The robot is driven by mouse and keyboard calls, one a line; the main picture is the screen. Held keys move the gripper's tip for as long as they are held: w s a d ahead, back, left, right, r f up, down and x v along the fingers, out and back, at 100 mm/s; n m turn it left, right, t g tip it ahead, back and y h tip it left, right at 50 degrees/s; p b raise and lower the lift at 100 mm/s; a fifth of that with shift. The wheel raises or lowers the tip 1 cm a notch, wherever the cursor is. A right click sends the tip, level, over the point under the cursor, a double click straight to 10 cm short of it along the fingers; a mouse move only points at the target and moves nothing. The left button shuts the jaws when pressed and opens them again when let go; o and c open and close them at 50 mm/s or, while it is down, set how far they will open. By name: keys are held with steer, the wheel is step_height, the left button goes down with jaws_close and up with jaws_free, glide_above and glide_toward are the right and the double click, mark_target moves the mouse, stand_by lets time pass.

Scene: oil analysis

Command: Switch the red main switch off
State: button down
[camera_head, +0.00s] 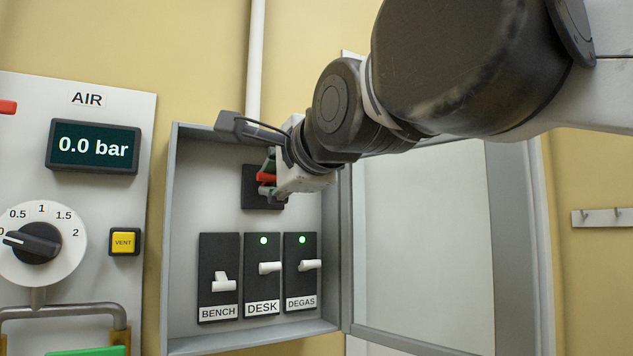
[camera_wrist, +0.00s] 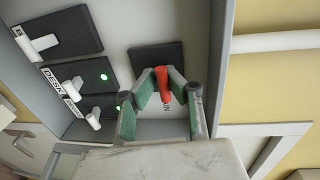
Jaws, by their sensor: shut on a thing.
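The red main switch (camera_head: 265,178) sits on a black plate (camera_head: 259,201) high in the grey open cabinet. In the wrist view its red handle (camera_wrist: 162,84) lies between the two green-padded fingers. My gripper (camera_head: 270,177) has come in from the right and is shut on the red handle; it also shows in the wrist view (camera_wrist: 163,88). The lettering on the plate is mostly hidden by the fingers, so I cannot read the switch's position.
Below are three breakers: BENCH (camera_head: 219,277), whose lamp does not show lit, and DESK (camera_head: 263,273) and DEGAS (camera_head: 301,270) with green lamps lit. The cabinet door (camera_head: 425,245) stands open at right. An AIR panel (camera_head: 85,180) reading 0.0 bar is at left.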

steer(key=shift+t+y+b, duration=0.5)
steer(key=shift+t+b, duration=0.2)
steer(key=shift+b, duration=0.7)
stand_by(1.8)
steer(key=shift+f+t+y+b, duration=0.55)
steer(key=shift+t+b, duration=0.35)
steer(key=shift+b, duration=0.6)
steer(key=t+b, duration=0.1)
steer(key=t+y+b, duration=0.1)
steer(key=shift+w+f+y+b, duration=0.1)
steer(key=shift+f+y+b, duration=0.15)
steer(key=shift+f+b, duration=0.15)
steer(key=shift+t, duration=0.4)
steer(key=shift+y+b, duration=0.3)
steer(key=shift+r, duration=0.1)
steer(key=c, duration=1.7)
jaws_free()
steer(key=shift+c, duration=0.2)
